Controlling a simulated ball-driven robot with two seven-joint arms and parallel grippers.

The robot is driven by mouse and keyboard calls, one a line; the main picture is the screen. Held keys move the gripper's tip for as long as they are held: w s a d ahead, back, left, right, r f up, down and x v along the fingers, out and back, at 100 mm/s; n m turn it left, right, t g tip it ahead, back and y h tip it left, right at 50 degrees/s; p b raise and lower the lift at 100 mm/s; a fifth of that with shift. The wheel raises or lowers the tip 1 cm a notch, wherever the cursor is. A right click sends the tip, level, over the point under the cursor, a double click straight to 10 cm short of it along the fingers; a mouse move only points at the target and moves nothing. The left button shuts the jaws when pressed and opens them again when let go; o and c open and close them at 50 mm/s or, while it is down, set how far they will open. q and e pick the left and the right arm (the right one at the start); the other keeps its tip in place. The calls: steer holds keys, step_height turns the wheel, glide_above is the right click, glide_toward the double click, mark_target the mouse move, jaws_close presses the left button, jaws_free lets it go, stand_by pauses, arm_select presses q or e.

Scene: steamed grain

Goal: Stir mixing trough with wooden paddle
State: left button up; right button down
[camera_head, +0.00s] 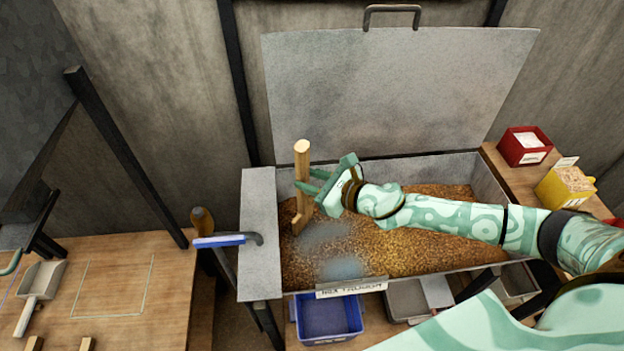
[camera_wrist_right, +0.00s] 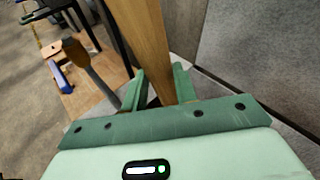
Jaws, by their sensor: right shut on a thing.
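The wooden paddle (camera_head: 302,155) stands nearly upright at the left end of the metal mixing trough (camera_head: 258,225). Its lower end reaches the brown grain (camera_head: 420,250), where its tip is hard to make out. My right gripper (camera_head: 308,181) is shut on the paddle's shaft, reaching in from the right above the grain. In the right wrist view, the shaft (camera_wrist_right: 143,40) runs between the two green fingers (camera_wrist_right: 158,90). Two pale bluish patches lie on the grain near the paddle. My left gripper is not in view.
The trough's lid (camera_head: 390,95) stands open behind. A red box (camera_head: 524,147) and yellow box (camera_head: 566,187) stand at right. A blue bin (camera_head: 328,318) is below. A wooden table (camera_head: 120,260) with a scoop (camera_head: 40,290) is at left.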

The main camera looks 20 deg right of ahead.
step_height(320, 180, up, 19)
steer(key=d+p, duration=0.1)
steer(key=p, duration=1.6)
steer(key=shift+s+d+p, duration=0.25)
steer(key=shift+d+p, duration=0.15)
